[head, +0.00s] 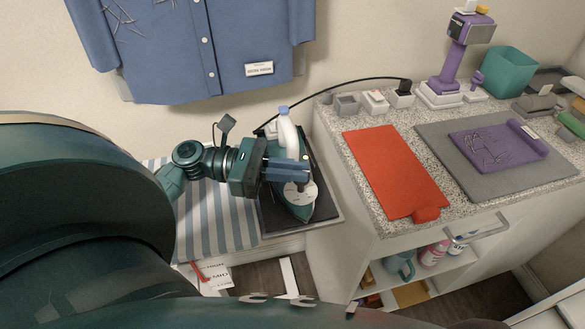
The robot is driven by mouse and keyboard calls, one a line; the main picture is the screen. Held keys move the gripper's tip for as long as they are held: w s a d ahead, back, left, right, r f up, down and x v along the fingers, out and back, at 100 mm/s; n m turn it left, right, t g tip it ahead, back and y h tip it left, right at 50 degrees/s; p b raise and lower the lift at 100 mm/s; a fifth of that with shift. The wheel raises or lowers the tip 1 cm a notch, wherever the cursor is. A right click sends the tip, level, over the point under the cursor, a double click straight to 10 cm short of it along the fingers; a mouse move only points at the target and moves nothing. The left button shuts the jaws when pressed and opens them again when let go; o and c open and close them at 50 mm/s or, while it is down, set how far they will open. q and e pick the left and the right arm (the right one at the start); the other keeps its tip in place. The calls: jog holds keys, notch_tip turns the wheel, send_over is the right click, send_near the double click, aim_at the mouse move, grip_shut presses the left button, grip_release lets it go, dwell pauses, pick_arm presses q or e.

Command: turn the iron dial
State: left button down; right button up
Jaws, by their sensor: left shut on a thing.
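The iron (298,213) is teal with a white upper part. It rests on a dark pad beside the striped ironing surface. A white round dial plate (302,195) with small marks shows on top of the iron. My left gripper (300,172) is over the iron, its fingers reaching right across it. It is shut on the iron dial at the dial plate's upper edge. The fingers hide the knob and part of the iron's body, and I cannot read the dial setting. My right gripper is not in view.
A blue shirt (200,45) with a tag hangs on the wall. A speckled counter (395,150) to the right holds a red mat (395,172) and a grey mat (450,178). A black cord runs along the wall.

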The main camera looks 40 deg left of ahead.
pick_arm(q)
jog(key=shift+w+a+m+g+h, duration=0.1)
jog(key=shift+m+g+h, duration=0.35)
jog(key=shift+m+g, duration=0.55)
jog(key=shift+w+m+g+h, duration=0.1)
jog(key=shift+m+g+h, duration=0.45)
jog(key=shift+g, duration=0.75)
jog(key=shift+m+g, duration=0.25)
jog(key=shift+g, duration=0.05)
jog(key=c, duration=1.5)
grip_release()
jog(key=s+a+b, duration=0.1)
jog(key=s+a, duration=0.1)
jog(key=a, duration=1.1)
jog(key=shift+s+b, duration=0.2)
jog(key=shift+b, duration=0.15)
jog(key=shift+d, duration=0.1)
